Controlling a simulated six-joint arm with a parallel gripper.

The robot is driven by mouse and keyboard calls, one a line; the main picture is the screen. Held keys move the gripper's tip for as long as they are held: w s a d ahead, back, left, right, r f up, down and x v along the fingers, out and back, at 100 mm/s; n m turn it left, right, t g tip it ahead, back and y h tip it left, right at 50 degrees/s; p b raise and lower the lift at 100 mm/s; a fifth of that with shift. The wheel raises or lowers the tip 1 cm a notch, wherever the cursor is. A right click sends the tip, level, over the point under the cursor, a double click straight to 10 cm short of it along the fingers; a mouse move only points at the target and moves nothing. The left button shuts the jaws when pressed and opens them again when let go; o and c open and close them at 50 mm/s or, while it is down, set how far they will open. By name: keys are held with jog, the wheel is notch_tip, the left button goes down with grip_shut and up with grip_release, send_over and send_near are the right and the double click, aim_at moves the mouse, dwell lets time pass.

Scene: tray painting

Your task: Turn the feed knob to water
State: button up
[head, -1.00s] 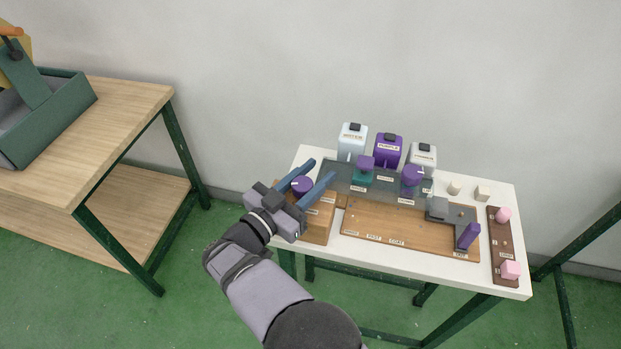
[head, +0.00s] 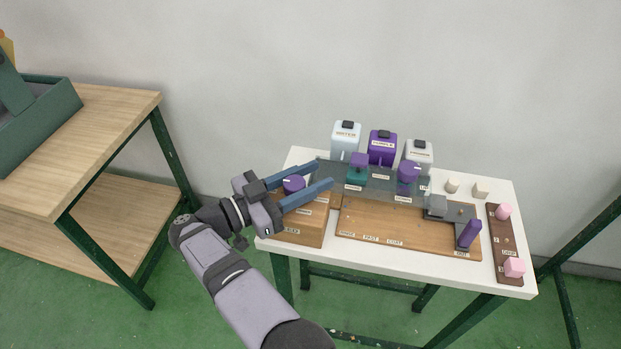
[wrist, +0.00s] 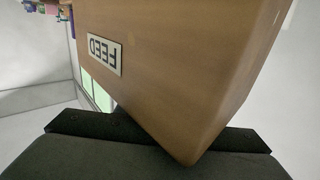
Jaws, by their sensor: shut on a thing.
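The feed knob (head: 293,183) is a round purple knob with a white mark on top. It sits on a wooden box (head: 305,236) at the left end of the white table. The box's FEED label (wrist: 104,54) shows upside down in the wrist view. My gripper (head: 325,174) is around the knob, which lies between its two blue fingers, nearer their base than their tips. The gripper is shut on it, fingers pointing right. The fingers hide part of the knob and of the box top. Small labels on the box top are too small to read.
Behind stand a WATER bottle (head: 345,141), a PURPLE bottle (head: 382,149) and a third pale bottle (head: 418,153). A purple-topped teal part (head: 357,169) and another purple knob (head: 408,172) stand right of the fingertips. A wooden tray board (head: 385,229) lies in front.

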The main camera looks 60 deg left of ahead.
aim_at(285, 190)
jog(key=shift+r, duration=0.15)
jog(key=o, duration=1.1)
jog(key=shift+c, duration=0.2)
jog(key=shift+s, duration=0.6)
jog(key=shift+s+b, duration=0.8)
jog(key=shift+s, duration=2.25)
